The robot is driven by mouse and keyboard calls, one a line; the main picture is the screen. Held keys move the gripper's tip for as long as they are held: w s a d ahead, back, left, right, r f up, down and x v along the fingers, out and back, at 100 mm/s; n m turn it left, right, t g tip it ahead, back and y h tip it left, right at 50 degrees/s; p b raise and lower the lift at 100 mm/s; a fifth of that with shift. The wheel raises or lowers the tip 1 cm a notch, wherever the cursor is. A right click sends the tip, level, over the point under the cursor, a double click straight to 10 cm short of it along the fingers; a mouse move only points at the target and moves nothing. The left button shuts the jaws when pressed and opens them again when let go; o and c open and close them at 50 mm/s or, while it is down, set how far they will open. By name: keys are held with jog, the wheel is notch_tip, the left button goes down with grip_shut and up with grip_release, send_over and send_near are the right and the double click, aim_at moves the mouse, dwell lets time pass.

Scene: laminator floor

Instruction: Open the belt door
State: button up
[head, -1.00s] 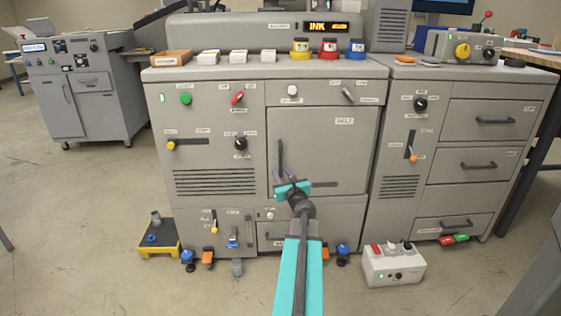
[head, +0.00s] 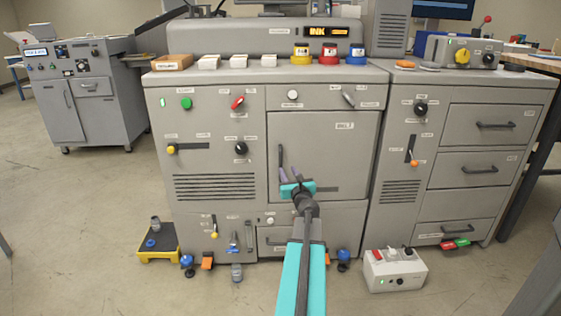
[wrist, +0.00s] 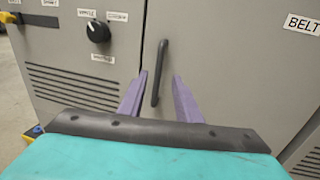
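The belt door (head: 335,150) is a grey panel in the middle of the machine, labelled BELT at its upper right. It looks closed in the head view. Its dark vertical handle (wrist: 159,75) is near the door's left edge; in the head view the handle (head: 281,160) shows just above my gripper. My gripper (head: 289,175) is in front of the handle's lower part. In the wrist view the two purple fingers of my gripper (wrist: 158,95) are apart, one on each side of the handle's lower end. I cannot tell whether they touch it.
A black rotary knob (wrist: 98,31) is left of the door. A white button (head: 293,94) and a lever (head: 348,97) are above it. A yellow stand (head: 158,255) and a white switch box (head: 396,272) are on the floor.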

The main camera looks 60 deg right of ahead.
aim_at(281, 160)
jog(key=shift+b+x, duration=0.3)
jog(key=shift+x, duration=5.55)
jog(key=shift+c, duration=0.3)
grip_shut()
jog(key=shift+a, duration=0.1)
